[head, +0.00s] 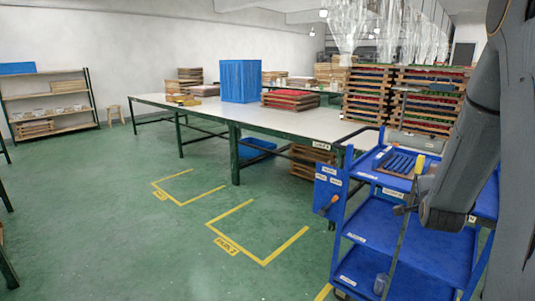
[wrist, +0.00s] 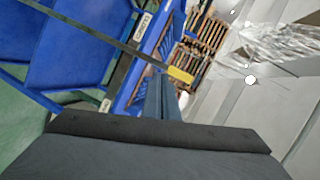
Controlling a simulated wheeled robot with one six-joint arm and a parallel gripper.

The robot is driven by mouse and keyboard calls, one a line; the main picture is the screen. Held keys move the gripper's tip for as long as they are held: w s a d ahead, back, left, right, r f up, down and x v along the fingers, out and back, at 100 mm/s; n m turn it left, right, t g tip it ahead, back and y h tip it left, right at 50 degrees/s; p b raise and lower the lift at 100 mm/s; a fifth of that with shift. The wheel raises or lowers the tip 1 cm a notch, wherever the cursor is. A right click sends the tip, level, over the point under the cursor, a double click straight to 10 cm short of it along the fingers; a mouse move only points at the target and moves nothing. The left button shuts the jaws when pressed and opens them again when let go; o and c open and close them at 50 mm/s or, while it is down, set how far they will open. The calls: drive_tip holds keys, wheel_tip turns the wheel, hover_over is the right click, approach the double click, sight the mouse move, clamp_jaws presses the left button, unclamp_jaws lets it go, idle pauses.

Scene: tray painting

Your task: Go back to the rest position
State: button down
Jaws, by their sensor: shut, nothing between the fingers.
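My gripper (head: 402,210) is at the end of my arm, low in front of the blue cart (head: 378,212) at the right of the head view. In the wrist view my gripper (wrist: 162,98) shows as narrow blue-grey fingers close together, shut and empty. The cart also fills the upper left of the wrist view (wrist: 85,50). My arm hides part of the cart's right side in the head view. A yellow object (head: 419,163) stands on the cart top; a yellow piece (wrist: 180,75) shows just beyond the fingers in the wrist view.
A long table (head: 305,118) holds a blue box (head: 240,81) and stacked trays (head: 290,100). Tall tray stacks (head: 425,98) stand behind the cart. Shelves (head: 48,103) stand at the far left. Yellow markings (head: 265,262) lie on the open green floor left of the cart.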

drive_tip(key=s+a+f+n+g+y, duration=0.25)
drive_tip(key=s+a+n, duration=0.2)
drive_tip(key=a, duration=0.45)
drive_tip(key=s+a+f+n+g+y, duration=0.25)
drive_tip(key=a+n, duration=0.25)
drive_tip(key=a, duration=0.5)
drive_tip(key=s+a+n+g, duration=0.4)
drive_tip(key=s+a+n, duration=0.1)
drive_tip(key=s, duration=0.6)
drive_tip(key=s+a+f+n+g+y, duration=0.1)
drive_tip(key=s+a+n+g, duration=0.3)
drive_tip(key=s+a, duration=0.4)
drive_tip(key=s+n, duration=0.1)
drive_tip(key=s, duration=0.3)
drive_tip(key=shift+a+n+y, duration=0.25)
drive_tip(key=shift+n+y, duration=0.05)
drive_tip(key=shift+n, duration=0.05)
drive_tip(key=shift+f, duration=0.1)
